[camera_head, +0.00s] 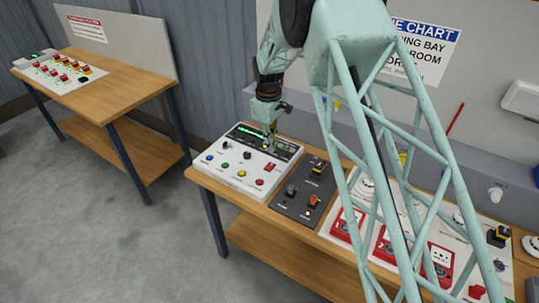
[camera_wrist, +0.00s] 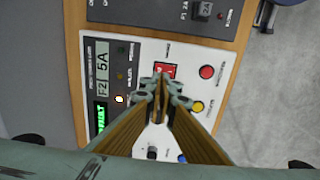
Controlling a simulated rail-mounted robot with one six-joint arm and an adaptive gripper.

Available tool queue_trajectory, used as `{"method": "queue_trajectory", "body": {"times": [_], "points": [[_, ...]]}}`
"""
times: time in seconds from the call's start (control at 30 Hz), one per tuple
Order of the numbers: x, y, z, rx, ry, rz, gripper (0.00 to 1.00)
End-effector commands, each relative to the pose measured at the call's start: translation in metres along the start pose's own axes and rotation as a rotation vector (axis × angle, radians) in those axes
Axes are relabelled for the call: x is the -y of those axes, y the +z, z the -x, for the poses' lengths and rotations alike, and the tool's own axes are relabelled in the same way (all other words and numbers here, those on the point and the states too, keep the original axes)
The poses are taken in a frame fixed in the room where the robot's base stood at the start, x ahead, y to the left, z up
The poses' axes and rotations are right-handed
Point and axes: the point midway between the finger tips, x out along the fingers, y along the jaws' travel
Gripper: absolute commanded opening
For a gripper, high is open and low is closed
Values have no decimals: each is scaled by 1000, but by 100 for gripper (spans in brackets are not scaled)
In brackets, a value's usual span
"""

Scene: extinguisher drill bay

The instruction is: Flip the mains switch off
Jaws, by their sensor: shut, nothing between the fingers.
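A white control panel (camera_head: 225,176) stands on the wooden bench. A red rocker switch (camera_head: 270,167) sits on its right part, and it also shows in the wrist view (camera_wrist: 166,69). Its label is too small to read, and I cannot tell its on or off position. My gripper (camera_head: 270,146) is shut and empty, pointing down over the panel. In the wrist view its fingertips (camera_wrist: 163,83) lie at the near edge of the red switch and partly cover it. I cannot tell whether they touch it.
A dark switch box (camera_head: 305,190) stands close on the right. Red-and-white units (camera_head: 440,262) line the bench further right.

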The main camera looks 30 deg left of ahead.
Motion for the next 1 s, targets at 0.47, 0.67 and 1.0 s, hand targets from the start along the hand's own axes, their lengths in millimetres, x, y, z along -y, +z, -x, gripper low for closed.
{"method": "queue_trajectory", "body": {"times": [0.47, 0.67, 1.0], "points": [[-9, 0, 51, 0, 0, 0, 0], [-9, 0, 55, 0, 0, 0, 0], [-9, 0, 55, 0, 0, 0, 0]]}}
